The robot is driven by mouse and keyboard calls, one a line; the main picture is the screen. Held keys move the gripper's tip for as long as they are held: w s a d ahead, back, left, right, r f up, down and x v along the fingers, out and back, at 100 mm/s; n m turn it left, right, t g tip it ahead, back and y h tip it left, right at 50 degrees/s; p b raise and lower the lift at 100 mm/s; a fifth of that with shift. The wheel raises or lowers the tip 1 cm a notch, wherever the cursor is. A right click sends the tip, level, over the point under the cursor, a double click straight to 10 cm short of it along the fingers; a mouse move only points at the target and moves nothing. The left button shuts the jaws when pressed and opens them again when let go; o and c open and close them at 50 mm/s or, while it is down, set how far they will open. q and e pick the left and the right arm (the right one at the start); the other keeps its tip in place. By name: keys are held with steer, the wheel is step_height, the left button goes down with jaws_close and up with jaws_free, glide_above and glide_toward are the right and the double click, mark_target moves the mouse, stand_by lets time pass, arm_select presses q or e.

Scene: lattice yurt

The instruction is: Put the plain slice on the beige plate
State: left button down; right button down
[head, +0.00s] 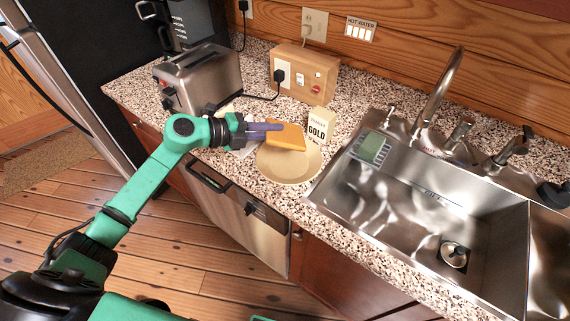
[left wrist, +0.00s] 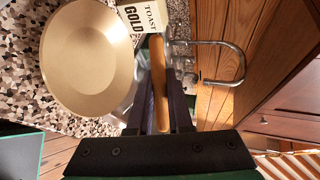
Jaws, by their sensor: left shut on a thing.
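A golden-brown bread slice (head: 288,138) is in my left gripper (head: 272,128), which is shut on it. In the left wrist view the slice (left wrist: 158,70) shows edge-on between the two dark fingers. The beige plate (head: 289,170) lies on the counter near its front edge, left of the sink. In the head view the slice overlaps the plate's back part; it looks held above it, but the gap is hard to judge. In the left wrist view the plate (left wrist: 88,60) is left of the slice, with its visible face bare. My right gripper is not in view.
A card reading GOLD (head: 318,128) stands right behind the plate. A steel toaster (head: 198,80) and a wooden socket box (head: 304,82) stand farther back. The sink (head: 420,200) with a green sponge (head: 373,149) is to the right. Something pale lies partly hidden beneath my left wrist.

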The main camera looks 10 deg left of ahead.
arm_select(q)
step_height(320, 180, down, 8)
steer(key=b, duration=0.6)
steer(key=shift+f, duration=0.2)
steer(key=c, duration=1)
jaws_free()
steer(key=p+v, duration=0.1)
steer(key=v, duration=0.7)
